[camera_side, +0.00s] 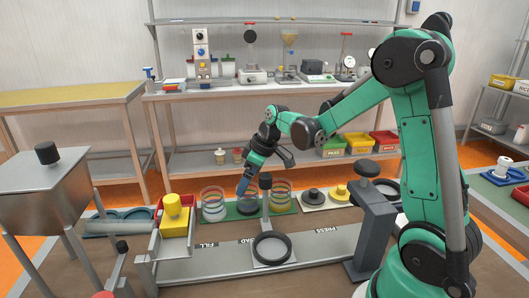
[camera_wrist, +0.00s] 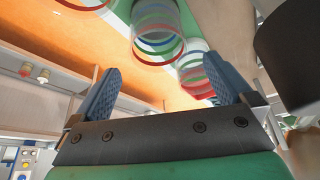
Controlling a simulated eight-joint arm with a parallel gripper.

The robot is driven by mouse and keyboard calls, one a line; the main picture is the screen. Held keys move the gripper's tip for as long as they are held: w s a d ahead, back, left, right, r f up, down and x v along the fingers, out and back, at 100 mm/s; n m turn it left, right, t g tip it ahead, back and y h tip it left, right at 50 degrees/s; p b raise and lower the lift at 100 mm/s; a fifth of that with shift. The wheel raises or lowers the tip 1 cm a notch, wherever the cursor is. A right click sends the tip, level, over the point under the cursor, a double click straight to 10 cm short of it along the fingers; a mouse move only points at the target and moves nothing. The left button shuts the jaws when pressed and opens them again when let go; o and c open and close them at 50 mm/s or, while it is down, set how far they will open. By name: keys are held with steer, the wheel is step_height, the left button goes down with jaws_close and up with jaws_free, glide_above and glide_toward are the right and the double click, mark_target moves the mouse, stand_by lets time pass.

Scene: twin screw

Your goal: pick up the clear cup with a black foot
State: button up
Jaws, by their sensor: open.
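Several clear cups with coloured rings stand on a green mat (camera_side: 232,216) in the side view. The left cup (camera_side: 213,207) has a pale bottom. The middle cup (camera_side: 247,208) appears to have a dark foot and is partly hidden by my gripper (camera_side: 243,188). The right cup (camera_side: 281,198) is partly behind a post. In the wrist view, my gripper (camera_wrist: 161,63) is open, with its two blue fingers apart and nothing held. One ringed cup (camera_wrist: 156,35) shows beyond the gap and another ringed cup (camera_wrist: 197,74) near the right finger.
A grey press (camera_side: 372,225) stands right of the mat, with a black ring (camera_side: 271,248) on the rail in front. Black and yellow knobbed discs (camera_side: 314,196) lie right of the cups.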

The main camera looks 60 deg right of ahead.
mark_target(245, 198)
step_height(245, 198, down, 2)
steer(key=shift+f, duration=0.1)
steer(key=shift+s+x, duration=0.2)
steer(key=shift+x, duration=1.95)
steer(key=shift+d+f, duration=0.1)
steer(key=shift+c, duration=0.2)
steer(key=c, duration=1.2)
